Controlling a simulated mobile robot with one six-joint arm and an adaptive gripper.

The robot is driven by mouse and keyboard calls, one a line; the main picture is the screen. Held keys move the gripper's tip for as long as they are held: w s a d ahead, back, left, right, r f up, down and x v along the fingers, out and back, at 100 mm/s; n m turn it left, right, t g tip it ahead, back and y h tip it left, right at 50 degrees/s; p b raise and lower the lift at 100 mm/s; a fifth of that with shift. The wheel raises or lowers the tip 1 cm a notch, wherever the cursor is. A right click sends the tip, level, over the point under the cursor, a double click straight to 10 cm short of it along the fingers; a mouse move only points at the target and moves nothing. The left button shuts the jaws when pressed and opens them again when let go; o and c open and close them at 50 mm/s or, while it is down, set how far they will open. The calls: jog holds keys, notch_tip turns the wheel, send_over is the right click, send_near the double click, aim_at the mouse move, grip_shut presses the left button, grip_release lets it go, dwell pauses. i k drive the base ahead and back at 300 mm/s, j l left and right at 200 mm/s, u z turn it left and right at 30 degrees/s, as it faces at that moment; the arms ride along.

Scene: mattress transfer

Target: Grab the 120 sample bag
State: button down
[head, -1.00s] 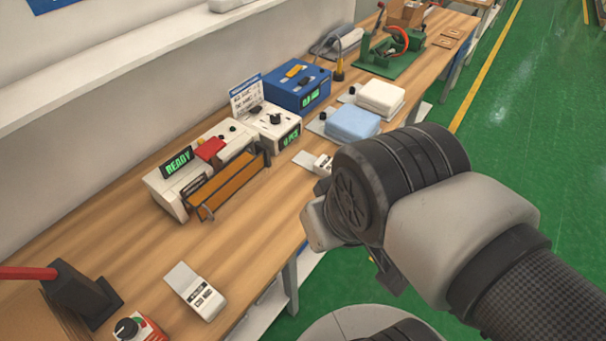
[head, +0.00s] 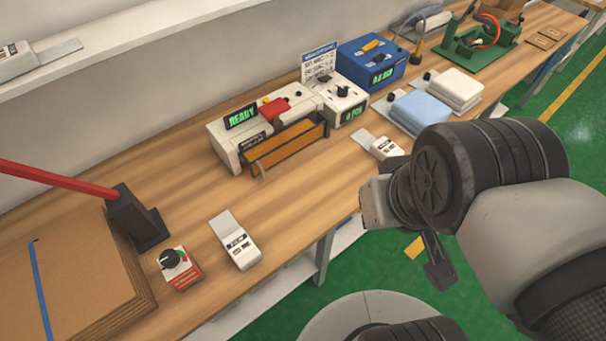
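Two small white bags with dark printed labels lie on the wooden bench (head: 310,215). One bag (head: 238,243) is near the front edge, left of centre. The other bag (head: 384,147) is farther right, beside my wrist. The print on both is too small to read, so I cannot tell which is the 120 sample bag. My gripper (head: 405,235) is at the right, in front of the bench edge and apart from the nearer bag. It is largely hidden behind my wrist; one dark finger-like part hangs down.
A sealer reading READY (head: 262,140), a white box (head: 341,105) and a blue device (head: 371,65) stand along the back. Folded blue cloth (head: 423,111) and white cloth (head: 456,90) lie at right. A cardboard stack (head: 70,265) and a red-white knob box (head: 181,268) are at left.

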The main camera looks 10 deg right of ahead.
aim_at(244, 252)
jog(key=j+u, duration=0.45)
jog(key=i+j+u, duration=0.1)
jog(key=j+u, duration=0.35)
